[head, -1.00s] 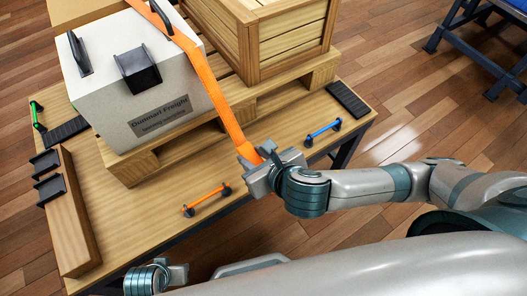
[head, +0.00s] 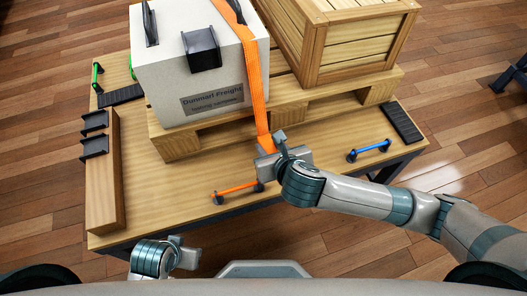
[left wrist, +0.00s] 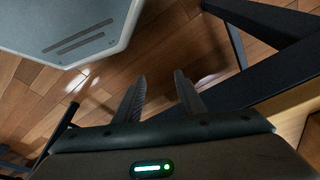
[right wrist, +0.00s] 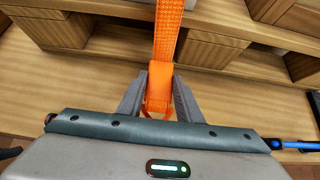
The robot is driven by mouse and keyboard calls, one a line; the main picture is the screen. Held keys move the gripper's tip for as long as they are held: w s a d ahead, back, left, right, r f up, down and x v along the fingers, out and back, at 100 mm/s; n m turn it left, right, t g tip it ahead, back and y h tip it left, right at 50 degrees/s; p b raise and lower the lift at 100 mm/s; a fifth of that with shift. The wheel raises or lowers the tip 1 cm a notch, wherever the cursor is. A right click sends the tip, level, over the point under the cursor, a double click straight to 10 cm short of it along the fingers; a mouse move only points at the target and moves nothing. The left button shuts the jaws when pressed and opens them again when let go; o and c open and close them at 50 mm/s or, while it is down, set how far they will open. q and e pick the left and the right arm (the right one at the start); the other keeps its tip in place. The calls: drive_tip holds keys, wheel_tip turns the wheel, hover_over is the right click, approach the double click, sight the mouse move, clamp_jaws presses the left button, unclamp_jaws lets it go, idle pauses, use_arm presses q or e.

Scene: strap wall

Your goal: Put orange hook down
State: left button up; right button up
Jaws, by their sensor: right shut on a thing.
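The orange hook (right wrist: 157,88) is at the end of an orange strap (head: 255,88) that hangs over the front of a white box. My right gripper (right wrist: 158,98) is shut on the orange hook at the strap's lower end, in front of the pallet. The fingers and my wrist hide part of the hook. An orange bar (head: 236,190) between two black posts lies on the table, left of and below my right gripper. My left gripper (left wrist: 160,84) is open and empty, over the floor at the table's front edge.
A white box (head: 190,85) and a wooden crate (head: 350,50) stand on a pallet (head: 175,146). A blue bar (head: 370,149) is at the right, a green bar (head: 96,73) at the far left. A wooden block with black brackets (head: 102,200) stands at left.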

sight(263, 145)
use_arm(q)
drive_tip(key=shift+d+r, duration=0.2)
drive_tip(key=shift+r, duration=0.1)
use_arm(e)
drive_tip(key=shift+w+a+f, duration=0.9)
drive_tip(key=shift+w+a, duration=0.1)
drive_tip(key=shift+w, duration=0.2)
drive_tip(key=shift+f+b, duration=0.6)
drive_tip(key=shift+f, duration=0.95)
use_arm(q)
drive_tip(key=shift+w+d+t+h, duration=0.3)
drive_tip(key=shift+w+d+t, duration=0.2)
drive_tip(key=shift+w+d, duration=0.2)
use_arm(e)
drive_tip(key=shift+f, duration=0.45)
use_arm(q)
drive_tip(key=shift+s, duration=0.15)
drive_tip(key=shift+s+a, duration=0.25)
use_arm(e)
drive_tip(key=shift+f, duration=0.35)
use_arm(q)
drive_tip(key=shift+s+a+f+g, duration=0.15)
drive_tip(key=shift+a+g, duration=0.05)
drive_tip(key=shift+g, duration=0.1)
use_arm(e)
drive_tip(key=shift+f, duration=0.2)
drive_tip(key=o, duration=0.8)
